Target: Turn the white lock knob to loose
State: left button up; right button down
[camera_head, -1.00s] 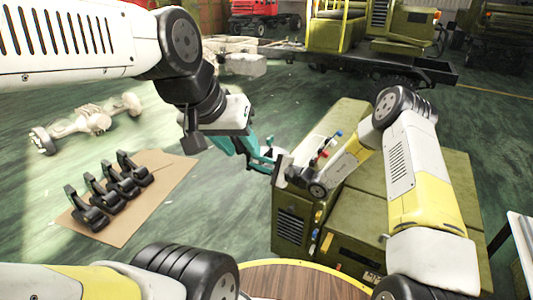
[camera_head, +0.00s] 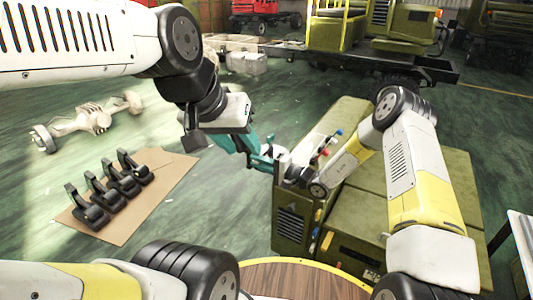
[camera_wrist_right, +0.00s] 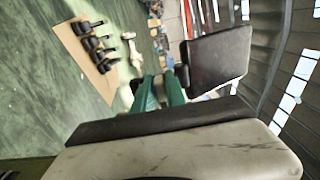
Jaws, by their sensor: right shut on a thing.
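In the head view my left gripper (camera_head: 240,143) reaches in from the upper left with teal fingers pointing down to the right. Its tips lie in a cluster of teal parts, so its opening cannot be told. My right gripper (camera_head: 264,161) comes from the right and meets it there, left of the green cabinet (camera_head: 291,225). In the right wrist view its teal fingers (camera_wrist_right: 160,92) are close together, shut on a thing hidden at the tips. A small pale piece (camera_head: 270,152) shows among the teal parts, likely the white lock knob; its setting cannot be read.
A brown sheet (camera_head: 140,208) with several black brackets (camera_head: 107,184) lies on the floor at left. A pale axle (camera_head: 92,120) lies behind it. Red and blue fittings (camera_head: 325,152) stand on the cabinet. An olive vehicle (camera_head: 380,35) stands behind. Floor between is open.

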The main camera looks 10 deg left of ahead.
jog(key=shift+f, duration=0.1)
jog(key=c, duration=1.4)
grip_release()
jog(key=v, duration=0.7)
jog(key=shift+s+d, duration=0.15)
jog(key=shift+d, duration=0.2)
